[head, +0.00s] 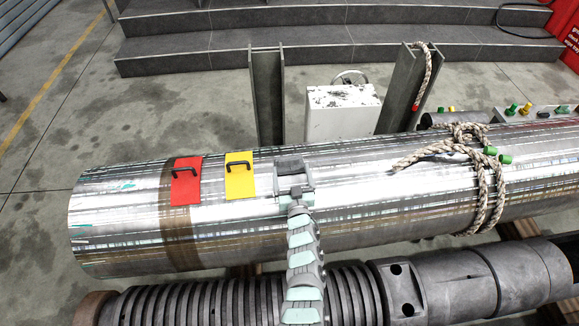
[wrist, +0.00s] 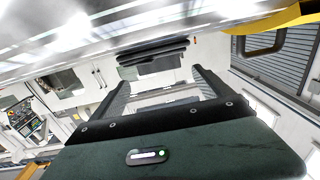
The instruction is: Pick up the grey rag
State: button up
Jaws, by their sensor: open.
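A dark grey folded piece, which looks like the grey rag (head: 289,163), lies on top of the large shiny metal barrel, right of the yellow plate. In the wrist view the rag (wrist: 153,55) shows as a dark layered fold against the barrel, beyond and between my fingertips. My gripper (head: 294,182) is at the rag's near side, over the barrel. In the wrist view its two fingers (wrist: 160,82) are spread apart with nothing held between them. The fingers partly hide the rag's near side in the head view, and I cannot tell whether they touch it.
The metal barrel (head: 120,215) fills the middle. A yellow plate (head: 240,184) and a red plate (head: 187,190), both with black handles, lie left of the rag. Rope (head: 485,190) wraps the barrel at right. A dark ribbed barrel (head: 190,305) lies in front; upright steel posts (head: 267,95) stand behind.

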aim_at(290, 161)
jog(key=shift+w+a+f+b, duration=0.1)
jog(key=shift+w+f+b, duration=0.05)
jog(key=shift+w+b, duration=0.6)
jog(key=shift+w+a+f+b, duration=0.15)
jog(key=shift+w+b, duration=0.35)
jog(key=shift+w, duration=0.45)
jog(key=shift+w+f+b, duration=0.15)
jog(key=shift+w+b, duration=0.5)
jog(key=shift+w, duration=0.2)
jog(key=shift+w+r, duration=0.25)
jog(key=shift+w, duration=0.15)
jog(key=shift+s, duration=0.1)
jog(key=c, duration=1.5)
